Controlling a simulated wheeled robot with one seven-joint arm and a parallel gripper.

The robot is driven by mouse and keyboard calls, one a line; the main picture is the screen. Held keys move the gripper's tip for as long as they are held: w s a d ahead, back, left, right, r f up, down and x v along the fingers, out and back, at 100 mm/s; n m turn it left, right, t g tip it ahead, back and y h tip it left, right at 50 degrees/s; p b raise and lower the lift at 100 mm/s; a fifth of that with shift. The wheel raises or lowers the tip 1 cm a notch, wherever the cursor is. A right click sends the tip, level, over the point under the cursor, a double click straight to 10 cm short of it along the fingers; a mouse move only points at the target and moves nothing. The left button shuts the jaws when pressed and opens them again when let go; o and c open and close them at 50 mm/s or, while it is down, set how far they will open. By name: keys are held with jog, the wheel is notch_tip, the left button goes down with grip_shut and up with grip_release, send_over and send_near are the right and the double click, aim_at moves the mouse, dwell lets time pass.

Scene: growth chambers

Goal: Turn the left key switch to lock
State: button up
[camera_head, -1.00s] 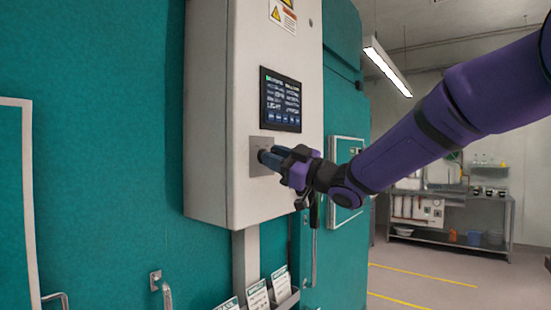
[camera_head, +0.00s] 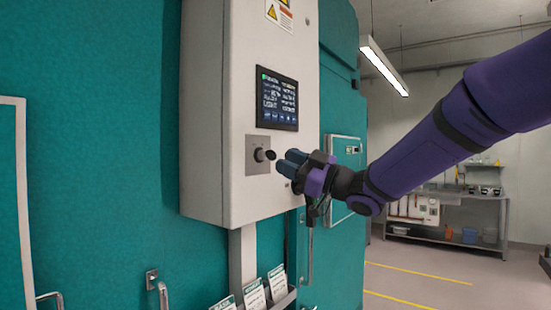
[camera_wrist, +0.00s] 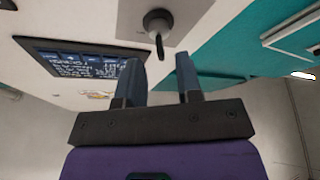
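The key switch (camera_head: 262,155) sits on a square metal plate (camera_head: 251,166) on the front of the white control box, below the screen. Its dark key sticks out of the round barrel. The key switch also shows in the wrist view (camera_wrist: 158,24), with the key beyond my fingertips. My gripper (camera_head: 288,163) is in front of the switch, a small gap to its right in the head view. In the wrist view my gripper (camera_wrist: 159,72) has its two fingers apart with nothing between them. Any lettering around the switch is too small to read.
The white control box (camera_head: 215,120) hangs on a teal chamber wall (camera_head: 90,150) and carries a lit screen (camera_head: 277,99). Below it are a rack of cards (camera_head: 254,299) and a door handle (camera_head: 160,288). Open floor lies to the right, before a shelf bench (camera_head: 470,229).

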jog(key=v, duration=0.6)
jog(key=shift+d, duration=0.1)
jog(key=s+d+f+m+t+h, duration=0.2)
jog(key=s+d+m+t+h, duration=0.15)
jog(key=d+m+h, duration=0.45)
jog(key=s+d+f+m+t+h, duration=0.2)
jog(key=s+d+m+h, duration=0.2)
jog(key=d+m+h, duration=0.45)
jog(key=s+d+f+m+g+h, duration=0.1)
jog(key=s+f+g, duration=0.4)
jog(key=s, duration=0.6)
jog(key=s+d+f+m+g+h, duration=0.2)
jog(key=s+f+g, duration=0.3)
jog(key=s, duration=0.6)
jog(key=shift+s+d+f, duration=0.15)
jog(key=shift+s+f, duration=0.1)
jog(key=shift+f, duration=0.7)
